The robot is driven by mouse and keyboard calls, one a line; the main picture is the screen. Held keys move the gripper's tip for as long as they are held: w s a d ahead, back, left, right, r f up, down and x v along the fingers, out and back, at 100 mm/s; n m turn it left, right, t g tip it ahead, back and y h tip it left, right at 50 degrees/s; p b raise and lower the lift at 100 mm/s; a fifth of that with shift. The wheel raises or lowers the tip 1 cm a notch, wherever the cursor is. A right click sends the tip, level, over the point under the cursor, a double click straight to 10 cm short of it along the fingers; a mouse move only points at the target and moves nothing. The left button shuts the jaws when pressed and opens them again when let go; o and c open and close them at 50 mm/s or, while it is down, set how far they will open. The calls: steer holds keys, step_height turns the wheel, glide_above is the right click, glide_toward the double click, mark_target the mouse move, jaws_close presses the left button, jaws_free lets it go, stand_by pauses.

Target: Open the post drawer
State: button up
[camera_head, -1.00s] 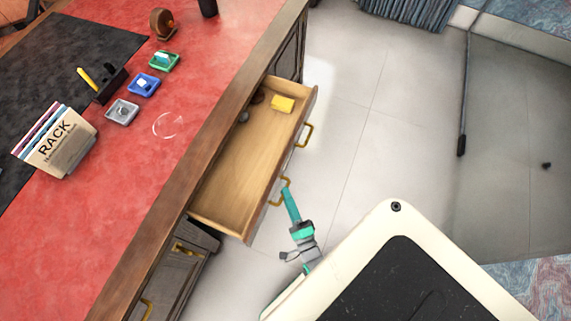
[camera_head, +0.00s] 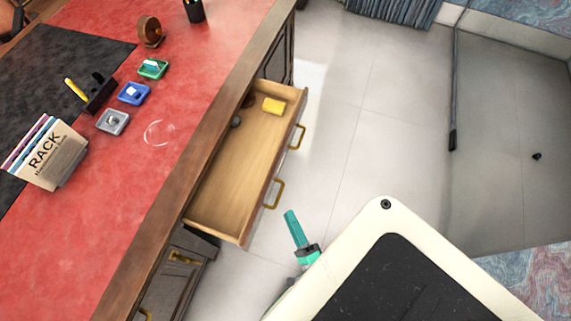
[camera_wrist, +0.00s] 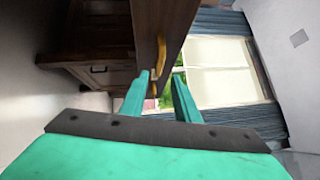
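The drawer (camera_head: 232,182) is pulled well out of the desk, its pale wood inside showing from above. Its front carries two brass handles; the nearer one (camera_head: 277,193) is just beyond my fingertips. My gripper (camera_head: 291,214) has teal fingers and stands off the drawer front, apart from that handle. In the wrist view, my gripper (camera_wrist: 161,82) has its two fingers spread with a gap between them. A brass handle (camera_wrist: 161,58) on the dark drawer front (camera_wrist: 147,25) shows beyond the left fingertip. I see nothing held.
A yellow block (camera_head: 273,106) and small dark items lie at the drawer's far end. The red desk top (camera_head: 110,205) holds a letter rack (camera_head: 48,155), small coloured trays and a pen cup (camera_head: 194,11). Pale floor (camera_head: 345,150) right of the drawer is clear.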

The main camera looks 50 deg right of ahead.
steer(key=shift+v, duration=1.6)
steer(key=shift+w, duration=0.1)
steer(key=s+a+r+n+g+y, duration=0.1)
steer(key=a+r+n+y, duration=0.6)
steer(key=a+r+n, duration=1.2)
steer(key=r+n+g, duration=0.1)
steer(key=n, duration=0.3)
steer(key=shift+s+r+n+g, duration=0.15)
steer(key=shift+r+n+g, duration=0.05)
steer(key=shift+n+g, duration=0.2)
